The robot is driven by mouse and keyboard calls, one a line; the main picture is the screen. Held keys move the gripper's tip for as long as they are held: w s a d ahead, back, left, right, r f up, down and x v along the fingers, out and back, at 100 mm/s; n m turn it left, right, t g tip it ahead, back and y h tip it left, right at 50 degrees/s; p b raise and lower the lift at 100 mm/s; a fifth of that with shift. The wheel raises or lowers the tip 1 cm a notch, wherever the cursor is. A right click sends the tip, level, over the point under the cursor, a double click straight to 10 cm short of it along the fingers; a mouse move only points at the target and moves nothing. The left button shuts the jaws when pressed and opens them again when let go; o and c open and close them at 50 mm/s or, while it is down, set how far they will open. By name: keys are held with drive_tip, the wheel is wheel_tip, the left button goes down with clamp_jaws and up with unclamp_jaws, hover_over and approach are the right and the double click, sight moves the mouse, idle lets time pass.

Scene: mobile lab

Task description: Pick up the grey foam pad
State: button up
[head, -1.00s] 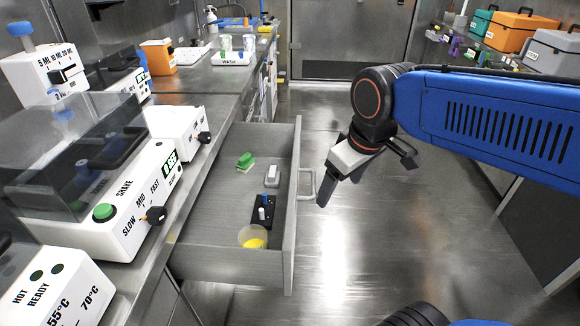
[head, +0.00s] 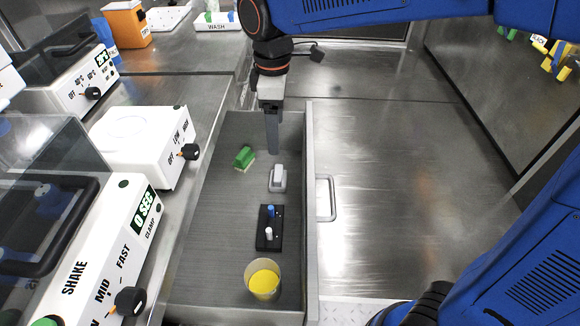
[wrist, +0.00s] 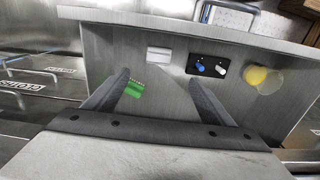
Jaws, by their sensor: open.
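The grey foam pad (head: 278,179) lies in the open drawer, a small light grey block with a paler raised part on top. It also shows in the wrist view (wrist: 158,54) near the drawer's wall, beyond and between my fingers. My gripper (head: 273,150) points down over the drawer, just behind the pad in the head view and apart from it. In the wrist view its two fingers (wrist: 158,80) are spread wide with nothing held between them. The green brush-like item (wrist: 134,88) shows close to the left finger.
The drawer (head: 215,240) also holds a green item (head: 244,157), a black rack (head: 269,228) with a blue and a white piece, and a beaker of yellow stuff (head: 263,279). White machines (head: 146,140) line the bench at left. The floor (head: 370,200) at right is clear.

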sight(278, 173)
drive_tip(key=f, duration=1.7)
drive_tip(key=shift+w+f, duration=0.25)
drive_tip(key=shift+f, duration=0.05)
drive_tip(key=c, duration=1.2)
